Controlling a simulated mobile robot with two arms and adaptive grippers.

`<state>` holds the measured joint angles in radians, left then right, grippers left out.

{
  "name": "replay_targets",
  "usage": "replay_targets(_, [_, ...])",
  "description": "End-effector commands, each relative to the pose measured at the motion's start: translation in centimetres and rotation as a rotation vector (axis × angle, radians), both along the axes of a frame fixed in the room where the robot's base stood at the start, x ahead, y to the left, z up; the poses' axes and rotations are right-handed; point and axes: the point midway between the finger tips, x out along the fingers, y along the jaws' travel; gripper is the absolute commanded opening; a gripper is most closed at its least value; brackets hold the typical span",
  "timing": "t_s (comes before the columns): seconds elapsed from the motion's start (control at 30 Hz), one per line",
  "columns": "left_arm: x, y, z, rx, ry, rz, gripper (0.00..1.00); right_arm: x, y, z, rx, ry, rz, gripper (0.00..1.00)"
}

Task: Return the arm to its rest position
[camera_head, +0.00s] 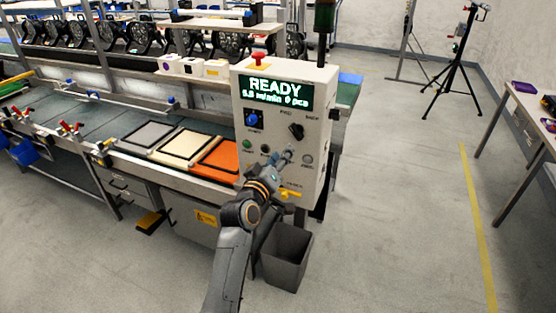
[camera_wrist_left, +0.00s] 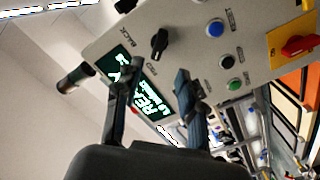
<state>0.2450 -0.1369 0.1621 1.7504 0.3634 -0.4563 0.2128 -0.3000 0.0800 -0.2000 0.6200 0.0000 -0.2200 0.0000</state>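My left arm (camera_head: 232,250) reaches up from the bottom of the head view to a grey control box. My left gripper (camera_head: 283,157) is in front of the lower part of the box's face; whether it touches the face cannot be told. In the left wrist view its two dark fingers (camera_wrist_left: 156,72) stand apart with nothing between them, so it is open and empty. The control box (camera_head: 318,100) has a lit display (camera_head: 272,90) reading READY, which shows partly behind the fingers in the wrist view. My right gripper is not in view.
The box carries a black knob (camera_head: 296,130), a green button (camera_head: 247,144) and a red top button (camera_head: 258,59). A grey bin (camera_head: 287,258) stands below. A conveyor bench with grey, cream and orange trays (camera_head: 217,160) runs left. Open floor (camera_head: 400,220) lies right.

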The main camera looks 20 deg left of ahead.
Motion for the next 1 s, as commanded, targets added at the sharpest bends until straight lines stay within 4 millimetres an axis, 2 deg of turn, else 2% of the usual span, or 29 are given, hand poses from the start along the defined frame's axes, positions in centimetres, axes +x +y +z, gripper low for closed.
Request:
replay_targets(0.2, [-1.5,0.0,0.0,-0.001,0.001,-0.001,0.4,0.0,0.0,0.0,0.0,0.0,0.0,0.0])
replay_targets(0.67, [-1.6,0.0,0.0,0.0,0.001,-0.001,0.4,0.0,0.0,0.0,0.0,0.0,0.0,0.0])
replay_targets(0.73, [-1.5,-0.1,-0.7,0.004,0.012,-0.003,0.4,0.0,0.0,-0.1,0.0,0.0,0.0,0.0])
replay_targets(0.77, [-1.5,-0.2,-1.4,0.009,0.023,-0.004,0.4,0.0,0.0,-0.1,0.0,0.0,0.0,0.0])
replay_targets(0.87, [-1.6,-0.8,-5.4,0.039,0.087,-0.016,0.4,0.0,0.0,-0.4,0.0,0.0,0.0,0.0])
replay_targets(0.97, [-2.3,-1.7,-12.1,0.089,0.194,-0.038,0.4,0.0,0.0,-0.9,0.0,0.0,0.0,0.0])
replay_targets(1.0, [-2.8,-2.2,-15.1,0.113,0.242,-0.05,0.4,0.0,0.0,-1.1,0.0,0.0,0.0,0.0])
